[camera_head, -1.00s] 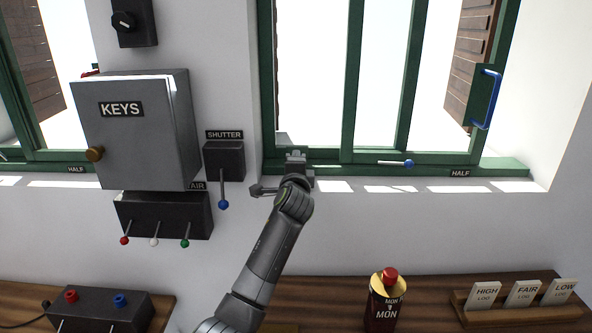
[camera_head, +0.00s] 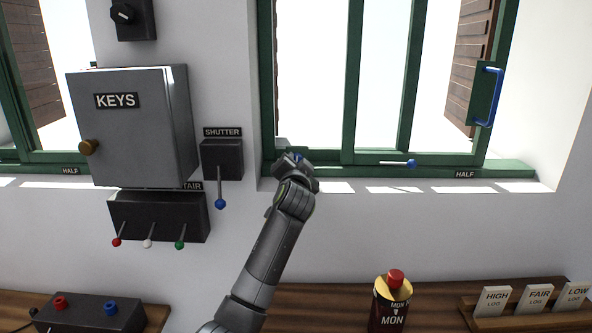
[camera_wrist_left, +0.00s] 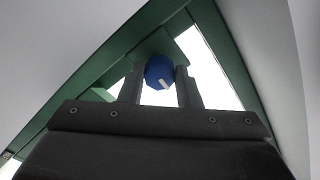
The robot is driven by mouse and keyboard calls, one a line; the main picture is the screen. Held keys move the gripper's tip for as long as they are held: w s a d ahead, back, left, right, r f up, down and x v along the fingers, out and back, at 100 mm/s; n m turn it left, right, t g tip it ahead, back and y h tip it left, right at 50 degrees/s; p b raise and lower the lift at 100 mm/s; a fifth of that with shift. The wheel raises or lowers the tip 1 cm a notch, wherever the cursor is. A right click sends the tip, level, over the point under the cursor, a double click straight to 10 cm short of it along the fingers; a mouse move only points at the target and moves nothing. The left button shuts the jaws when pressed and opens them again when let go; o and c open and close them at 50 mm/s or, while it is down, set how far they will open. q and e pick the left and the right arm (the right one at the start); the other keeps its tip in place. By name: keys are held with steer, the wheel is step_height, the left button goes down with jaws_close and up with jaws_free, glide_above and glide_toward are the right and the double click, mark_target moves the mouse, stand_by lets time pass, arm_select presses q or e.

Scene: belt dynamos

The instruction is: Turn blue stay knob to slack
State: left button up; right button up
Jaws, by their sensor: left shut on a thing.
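The blue stay knob (camera_wrist_left: 159,70) is round with a white mark on its face, which points to the lower right in the wrist view. It sits at the lower left corner of the green window frame (camera_head: 266,100). My left gripper (camera_head: 297,158) is shut on the knob, with one finger on each side of it in the wrist view. In the head view the gripper hides most of the knob. My right gripper is not in view.
A rod with a blue ball (camera_head: 411,163) lies along the sill by a HALF label (camera_head: 465,174). To the left are a SHUTTER lever box (camera_head: 222,158), the grey KEYS cabinet (camera_head: 130,135) and a lever box (camera_head: 150,217). A red-capped bottle (camera_head: 390,305) stands below.

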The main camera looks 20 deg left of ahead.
arm_select(q)
steer(key=shift+n, duration=0.5)
steer(key=o, duration=1)
steer(key=shift+s+d+f+b, duration=0.1)
steer(key=shift+s+d+b, duration=0.1)
steer(key=shift+s+b, duration=0.25)
steer(key=b+v, duration=0.4)
steer(key=v, duration=1.2)
steer(key=shift+s, duration=0.2)
